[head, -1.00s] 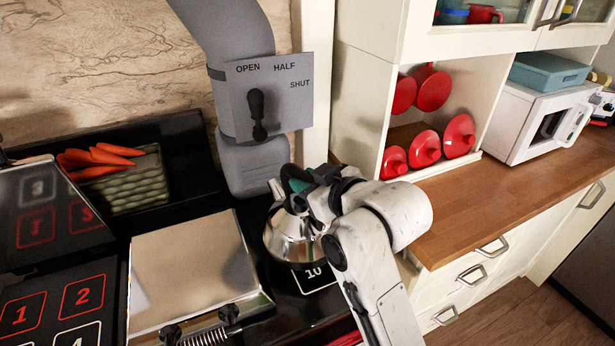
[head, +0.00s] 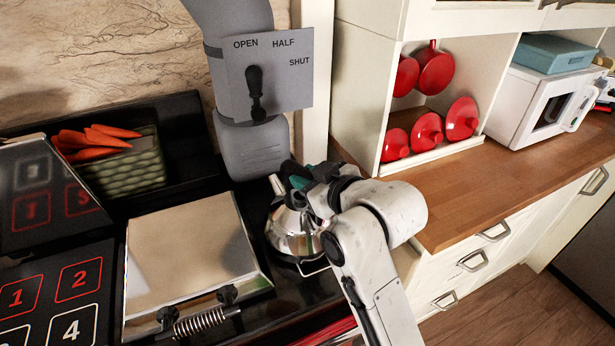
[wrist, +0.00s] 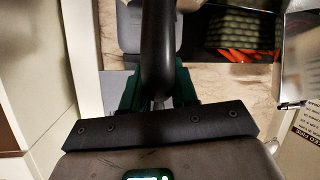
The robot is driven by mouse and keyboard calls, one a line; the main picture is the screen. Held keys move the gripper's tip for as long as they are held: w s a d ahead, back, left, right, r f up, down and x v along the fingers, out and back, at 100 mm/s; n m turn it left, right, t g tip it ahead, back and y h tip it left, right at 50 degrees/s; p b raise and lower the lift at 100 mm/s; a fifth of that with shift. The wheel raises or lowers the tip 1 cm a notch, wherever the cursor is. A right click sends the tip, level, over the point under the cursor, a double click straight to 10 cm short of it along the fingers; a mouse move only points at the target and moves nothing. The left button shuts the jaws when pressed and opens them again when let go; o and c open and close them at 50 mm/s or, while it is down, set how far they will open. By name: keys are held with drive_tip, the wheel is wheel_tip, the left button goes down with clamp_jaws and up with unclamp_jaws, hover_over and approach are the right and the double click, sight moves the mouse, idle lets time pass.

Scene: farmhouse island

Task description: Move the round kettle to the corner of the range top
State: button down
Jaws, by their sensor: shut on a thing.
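The round kettle (head: 288,232) is shiny metal and stands out at the right end of the black range top (head: 262,318), beside a flat silver plate. Its spout points up and left. My gripper (head: 303,182) is above the kettle, shut on its dark handle. In the wrist view the black handle (wrist: 157,45) runs between the green-sided fingers of my gripper (wrist: 158,98). A white-outlined square (head: 315,267) on the range top shows partly under the kettle's near side. Whether the kettle's base touches the surface I cannot tell.
The silver plate (head: 190,258) with a spring handle lies left of the kettle. A grey duct with a lever panel (head: 283,85) rises behind. A green basket (head: 125,172) of carrots stands back left. A wooden counter (head: 460,195) with red lids behind it is to the right.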

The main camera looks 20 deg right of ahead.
drive_tip(key=shift+f+b, duration=0.3)
idle(0.5)
drive_tip(key=c, duration=0.9)
unclamp_jaws()
drive_tip(key=shift+f, duration=0.1)
drive_tip(key=shift+o, duration=0.8)
drive_tip(key=shift+f, duration=0.3)
drive_tip(key=o, duration=0.5)
drive_tip(key=shift+r, duration=0.15)
drive_tip(key=shift+s+r, duration=0.1)
drive_tip(key=shift+s, duration=0.05)
drive_tip(key=shift+p+v, duration=0.85)
drive_tip(key=shift+v, duration=0.45)
drive_tip(key=shift+p+v, duration=2.35)
drive_tip(key=shift+v, duration=3.2)
